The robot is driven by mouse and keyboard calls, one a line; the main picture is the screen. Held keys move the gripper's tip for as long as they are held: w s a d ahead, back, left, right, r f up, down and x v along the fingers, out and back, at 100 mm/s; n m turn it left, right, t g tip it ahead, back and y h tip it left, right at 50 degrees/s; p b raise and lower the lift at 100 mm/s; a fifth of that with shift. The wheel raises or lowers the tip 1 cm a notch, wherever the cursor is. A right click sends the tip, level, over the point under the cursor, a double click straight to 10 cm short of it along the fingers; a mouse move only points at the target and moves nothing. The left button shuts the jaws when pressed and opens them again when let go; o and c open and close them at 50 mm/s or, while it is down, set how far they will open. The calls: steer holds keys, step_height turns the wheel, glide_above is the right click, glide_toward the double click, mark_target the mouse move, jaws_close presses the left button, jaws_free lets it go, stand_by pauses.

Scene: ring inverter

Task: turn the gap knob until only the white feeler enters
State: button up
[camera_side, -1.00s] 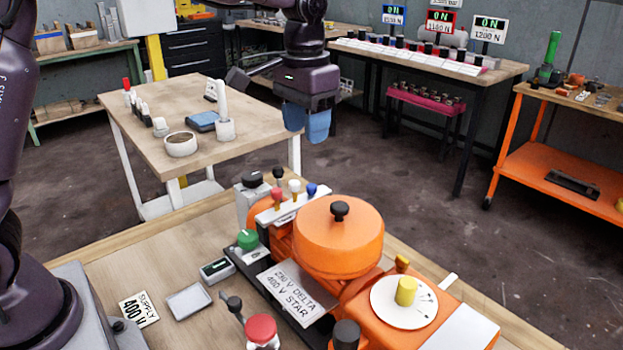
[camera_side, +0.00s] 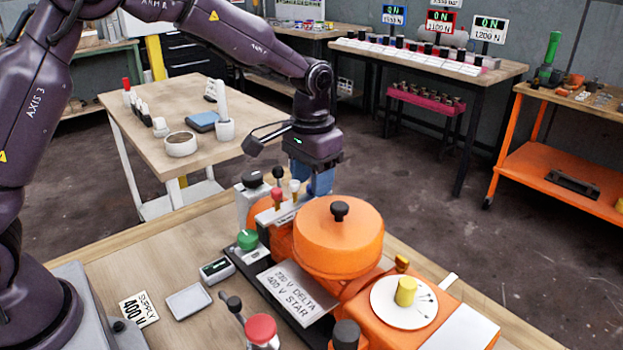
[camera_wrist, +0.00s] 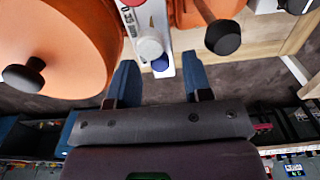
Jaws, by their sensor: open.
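A feeler rack (camera_wrist: 158,20) shows in the wrist view with a red feeler (camera_wrist: 133,2), a white feeler (camera_wrist: 150,48) and a blue feeler (camera_wrist: 160,63). In the side view the red feeler (camera_side: 277,195) and white feeler (camera_side: 294,186) stand upright; the blue one merges with my fingers. My gripper (camera_wrist: 158,78) is open and empty, its blue fingers on either side of the blue feeler's line of sight; contact cannot be told. A black knob (camera_wrist: 222,38) is on an orange part right of the rack. Which knob sets the gap is unclear.
An orange drum (camera_side: 337,240) with a black top knob stands right of the rack. A yellow knob (camera_side: 406,291) sits on a white dial.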

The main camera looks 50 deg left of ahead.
steer(key=shift+f, duration=0.3)
jaws_close()
steer(key=shift+r, duration=1.45)
jaws_free()
step_height(320, 180, up, 13)
